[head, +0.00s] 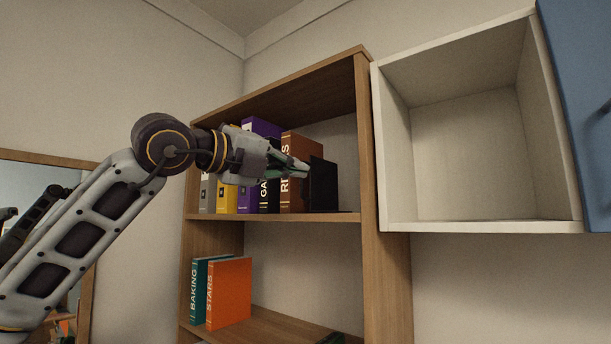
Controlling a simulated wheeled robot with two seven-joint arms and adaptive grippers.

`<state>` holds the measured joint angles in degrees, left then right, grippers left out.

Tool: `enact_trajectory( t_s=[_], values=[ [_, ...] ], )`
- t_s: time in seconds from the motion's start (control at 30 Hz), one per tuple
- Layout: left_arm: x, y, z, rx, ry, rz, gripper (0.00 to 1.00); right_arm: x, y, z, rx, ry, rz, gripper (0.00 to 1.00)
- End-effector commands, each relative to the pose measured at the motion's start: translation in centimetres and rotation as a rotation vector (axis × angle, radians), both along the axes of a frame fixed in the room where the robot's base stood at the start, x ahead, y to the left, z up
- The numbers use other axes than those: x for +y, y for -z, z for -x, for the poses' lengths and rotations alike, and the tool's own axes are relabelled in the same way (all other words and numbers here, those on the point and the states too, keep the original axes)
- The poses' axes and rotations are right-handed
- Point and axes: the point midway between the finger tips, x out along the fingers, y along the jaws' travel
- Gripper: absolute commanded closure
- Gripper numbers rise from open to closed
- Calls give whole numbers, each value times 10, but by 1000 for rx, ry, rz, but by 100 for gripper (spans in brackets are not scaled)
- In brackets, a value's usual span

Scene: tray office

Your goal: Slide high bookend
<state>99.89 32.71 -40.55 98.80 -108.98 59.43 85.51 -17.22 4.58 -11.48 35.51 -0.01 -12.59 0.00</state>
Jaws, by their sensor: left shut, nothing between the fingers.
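The high bookend (323,186) is a black upright plate on the upper shelf (285,217), at the right end of a row of books. The brown book (291,193) stands just left of it; I cannot tell whether they touch. My left gripper (306,169) reaches in from the left in front of the books. It is shut and empty, its fingertips close to the bookend's upper left edge; I cannot tell whether they touch it. The gripper hides parts of several books. My right gripper is not in view.
Purple (262,127), yellow (226,199) and other books fill the upper shelf's left part. Free shelf room lies right of the bookend, up to the side panel (375,150). Teal (198,290) and orange (229,292) books stand below. An empty white cubby (480,226) hangs at right.

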Motion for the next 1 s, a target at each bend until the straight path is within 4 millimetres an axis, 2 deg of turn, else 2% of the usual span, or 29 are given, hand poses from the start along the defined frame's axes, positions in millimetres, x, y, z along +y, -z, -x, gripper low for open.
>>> enact_trajectory(
  t_s=[0.5, 1.0],
  values=[
    [4, 2, -4, 341, -21, 334, 100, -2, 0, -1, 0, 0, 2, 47],
    [3, 2, -4, 377, -21, 371, 100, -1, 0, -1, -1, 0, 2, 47]
  ],
)
